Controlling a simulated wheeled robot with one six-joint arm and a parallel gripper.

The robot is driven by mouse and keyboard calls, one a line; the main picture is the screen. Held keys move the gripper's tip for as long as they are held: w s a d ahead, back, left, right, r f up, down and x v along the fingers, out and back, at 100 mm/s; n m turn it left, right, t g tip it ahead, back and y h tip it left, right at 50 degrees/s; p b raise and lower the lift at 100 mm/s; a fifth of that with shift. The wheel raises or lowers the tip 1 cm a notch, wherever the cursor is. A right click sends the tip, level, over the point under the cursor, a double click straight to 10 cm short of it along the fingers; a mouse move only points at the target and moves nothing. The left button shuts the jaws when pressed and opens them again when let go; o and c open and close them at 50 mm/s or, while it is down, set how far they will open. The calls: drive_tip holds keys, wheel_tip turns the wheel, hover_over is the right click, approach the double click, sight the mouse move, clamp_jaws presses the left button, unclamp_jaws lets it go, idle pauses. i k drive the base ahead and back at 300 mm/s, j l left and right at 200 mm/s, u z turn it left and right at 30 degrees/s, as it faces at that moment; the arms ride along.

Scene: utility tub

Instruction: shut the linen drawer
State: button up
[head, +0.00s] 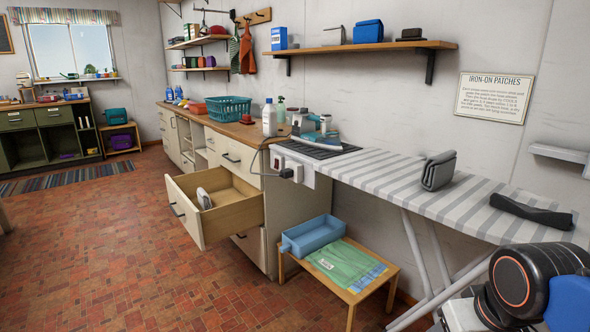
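A wooden drawer (238,217) with a cream front and dark handle stands pulled well out of the cream cabinet (275,212) under the wooden counter. I take it for the linen drawer, though no label shows. A small white and grey item (204,198) sits inside it near the front. A drawer above it and one below it look shut. Part of my arm shows at the lower right, far from the drawer. My gripper is not in view.
An ironing board (375,172) with folded grey cloths stands right of the counter. A low wooden stool (350,290) with a blue tray (313,236) and green cloth stands right of the drawer. The tiled floor (110,260) in front and left is clear.

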sight(238, 205)
drive_tip(key=i+j+u, duration=0.15)
drive_tip(key=i+j, duration=0.4)
drive_tip(key=j, duration=0.15)
drive_tip(key=i+j+u, duration=0.2)
drive_tip(key=i+j, duration=0.35)
drive_tip(key=i+j+u, duration=0.15)
drive_tip(key=i+j, duration=0.4)
drive_tip(key=i+j+u, duration=0.15)
drive_tip(key=i+j, duration=0.3)
drive_tip(key=i, duration=0.25)
